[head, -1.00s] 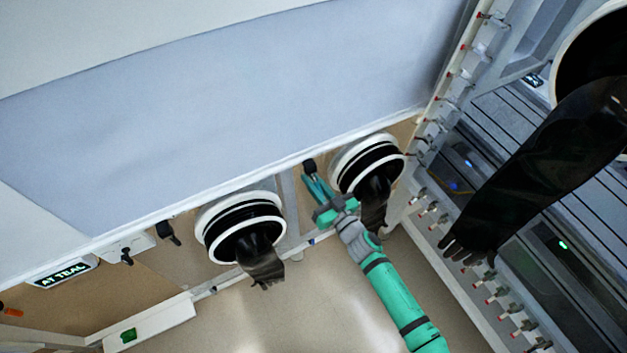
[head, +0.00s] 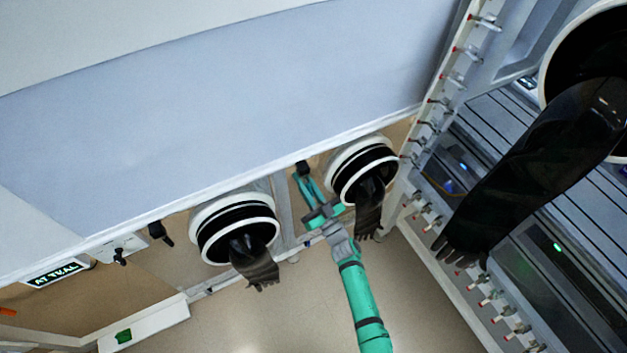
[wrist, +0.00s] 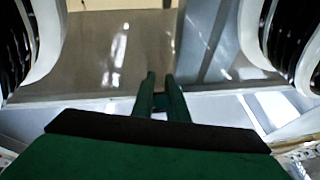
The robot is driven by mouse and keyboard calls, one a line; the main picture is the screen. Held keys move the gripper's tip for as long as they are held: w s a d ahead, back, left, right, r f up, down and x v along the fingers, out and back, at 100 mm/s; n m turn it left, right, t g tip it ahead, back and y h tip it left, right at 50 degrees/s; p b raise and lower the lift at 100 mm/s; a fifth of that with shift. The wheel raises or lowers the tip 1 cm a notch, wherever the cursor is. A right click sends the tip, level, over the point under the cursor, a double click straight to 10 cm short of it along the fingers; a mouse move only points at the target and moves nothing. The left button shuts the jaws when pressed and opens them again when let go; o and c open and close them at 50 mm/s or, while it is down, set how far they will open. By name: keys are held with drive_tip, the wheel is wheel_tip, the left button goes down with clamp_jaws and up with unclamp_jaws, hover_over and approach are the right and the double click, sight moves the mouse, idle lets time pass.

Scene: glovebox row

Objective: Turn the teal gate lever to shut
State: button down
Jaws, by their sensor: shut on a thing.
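My gripper (head: 303,175) is teal and reaches up to the wall panel between two black glove ports. Its fingertips are at a small black lever handle (head: 302,166) under the lower edge of the pale panel, and it is shut on that handle. No teal colour shows on the handle, and the rest of the lever is hidden. In the wrist view my gripper's two green fingers (wrist: 163,85) are close together with a narrow gap. What lies between them is not clear there.
Glove ports (head: 235,225) and (head: 362,170) with hanging black gloves flank my gripper closely. A lit sign (head: 55,272), seeming to read "AT TEAL", and another black handle (head: 160,232) are at left. A valve-lined frame (head: 425,130) stands at right. The floor below is clear.

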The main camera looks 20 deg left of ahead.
drive_tip(key=shift+d, duration=0.1)
drive_tip(key=c, duration=1.7)
unclamp_jaws()
drive_tip(key=shift+c, duration=0.2)
drive_tip(key=shift+s, duration=0.1)
drive_tip(key=v, duration=1)
drive_tip(key=shift+s+d+f, duration=0.2)
drive_tip(key=shift+s, duration=0.05)
drive_tip(key=shift+s+d+f, duration=0.1)
drive_tip(key=shift+d, duration=0.05)
clamp_jaws()
drive_tip(key=s+d+f+n+t, duration=0.1)
drive_tip(key=s+d+t, duration=0.2)
drive_tip(key=s+t, duration=0.2)
drive_tip(key=shift+s+d+f+h, duration=0.2)
drive_tip(key=shift+s+d+h, duration=0.15)
drive_tip(key=shift+s, duration=0.95)
